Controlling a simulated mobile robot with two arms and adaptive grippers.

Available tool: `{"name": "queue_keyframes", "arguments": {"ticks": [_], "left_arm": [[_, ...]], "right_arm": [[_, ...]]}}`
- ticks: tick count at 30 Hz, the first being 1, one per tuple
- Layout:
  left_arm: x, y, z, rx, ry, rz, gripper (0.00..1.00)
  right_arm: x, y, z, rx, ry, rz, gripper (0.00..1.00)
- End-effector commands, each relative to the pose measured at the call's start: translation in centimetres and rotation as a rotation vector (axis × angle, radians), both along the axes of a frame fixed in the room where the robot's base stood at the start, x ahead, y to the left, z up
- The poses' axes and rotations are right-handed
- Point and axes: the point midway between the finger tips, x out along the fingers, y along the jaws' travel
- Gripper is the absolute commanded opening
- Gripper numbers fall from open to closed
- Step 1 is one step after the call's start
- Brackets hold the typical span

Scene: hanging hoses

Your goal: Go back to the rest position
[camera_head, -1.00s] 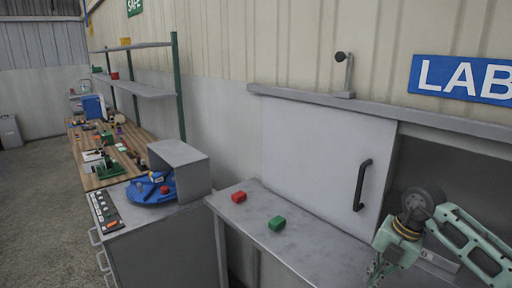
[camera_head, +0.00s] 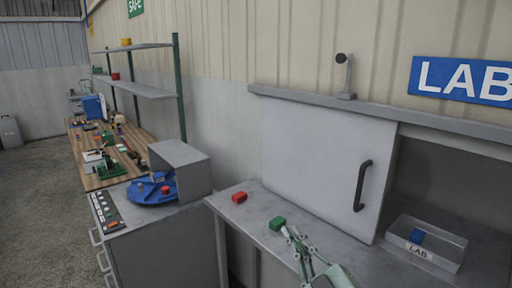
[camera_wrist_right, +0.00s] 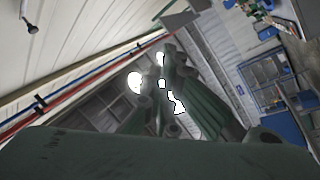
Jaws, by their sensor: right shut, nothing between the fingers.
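My right gripper (camera_head: 288,232) shows at the bottom centre of the head view, pale green, with its fingers shut and nothing between them. Its tips appear just beside the green block (camera_head: 277,223) in the picture; whether they touch it I cannot tell. The right wrist view also shows my dark gripper fingers (camera_wrist_right: 165,65) against a ceiling, walls and bright openings, with no object in them. My left gripper is out of view.
A red block (camera_head: 239,197) lies on the grey bench (camera_head: 240,214). A clear tray (camera_head: 452,248) marked LAB, with a blue block (camera_head: 417,236) inside, stands beside the sliding door (camera_head: 320,165). A blue turntable (camera_head: 140,192) sits on the left cabinet.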

Motion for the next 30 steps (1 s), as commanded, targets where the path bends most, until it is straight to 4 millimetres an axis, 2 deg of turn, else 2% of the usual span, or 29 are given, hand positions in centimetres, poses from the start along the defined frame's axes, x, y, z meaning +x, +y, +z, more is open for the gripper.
{"name": "queue_keyframes", "arguments": {"ticks": [3, 5, 8, 9, 11, 12, 15, 18, 21, 27, 28, 30], "left_arm": [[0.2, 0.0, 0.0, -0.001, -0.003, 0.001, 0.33], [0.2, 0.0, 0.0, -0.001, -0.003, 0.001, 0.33], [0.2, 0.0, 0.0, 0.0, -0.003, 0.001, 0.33], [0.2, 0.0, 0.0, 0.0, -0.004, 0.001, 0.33], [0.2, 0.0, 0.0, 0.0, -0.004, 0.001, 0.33], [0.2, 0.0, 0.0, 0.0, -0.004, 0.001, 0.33], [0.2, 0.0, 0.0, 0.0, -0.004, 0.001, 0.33], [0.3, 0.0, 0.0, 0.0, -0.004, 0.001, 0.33], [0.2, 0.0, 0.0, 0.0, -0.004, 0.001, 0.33], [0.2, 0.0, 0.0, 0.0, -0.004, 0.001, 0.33], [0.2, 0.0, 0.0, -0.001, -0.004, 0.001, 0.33], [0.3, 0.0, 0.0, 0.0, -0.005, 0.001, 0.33]], "right_arm": [[-0.6, -4.6, -4.4, 0.135, 0.209, -0.198, 0.0], [-1.5, -6.8, -7.3, 0.183, 0.331, -0.292, 0.0], [-4.3, -9.9, -12.8, 0.24, 0.558, -0.432, 0.0], [-5.9, -10.8, -15.2, 0.255, 0.656, -0.478, 0.0], [-8.7, -11.8, -18.6, 0.267, 0.806, -0.539, 0.0], [-10.7, -12.3, -20.6, 0.271, 0.902, -0.57, 0.0], [-15.5, -12.8, -24.4, 0.266, 1.107, -0.62, 0.0], [-19.9, -12.7, -26.9, 0.253, 1.274, -0.64, 0.0], [-23.8, -12.4, -28.6, 0.237, 1.416, -0.647, 0.0], [-31.0, -11.4, -30.3, 0.198, 1.658, -0.63, 0.0], [-31.5, -11.3, -30.8, 0.191, 1.68, -0.628, 0.0], [-30.6, -11.3, -32.7, 0.186, 1.677, -0.631, 0.0]]}}
